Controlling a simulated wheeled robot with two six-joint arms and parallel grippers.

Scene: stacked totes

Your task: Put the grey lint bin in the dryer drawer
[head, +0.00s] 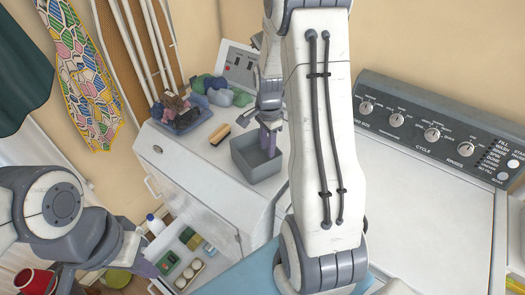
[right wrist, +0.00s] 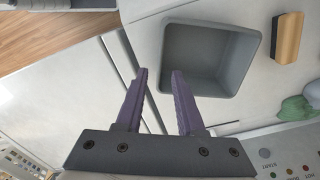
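The grey lint bin (head: 250,172), an open square tub, stands upright on the white dryer top (head: 205,160). It also shows in the right wrist view (right wrist: 232,82), empty. My right gripper (head: 268,140) is over the bin in the head view. In the right wrist view its two purple fingers (right wrist: 160,72) are apart with nothing between them, and one overlaps the bin's near corner. The dryer drawer (head: 212,268) is pulled out at the lower left, with several items inside. My left gripper (head: 135,258) is left of the drawer; its fingers are too unclear to judge.
A wooden-backed brush (head: 220,134) lies beside the bin. A blue tray of crumpled cloth (head: 182,115) and green and blue cloths (head: 222,92) are behind. A washer with a knobbed control panel (head: 430,130) stands right. A red pot (head: 35,280) is at the lower left.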

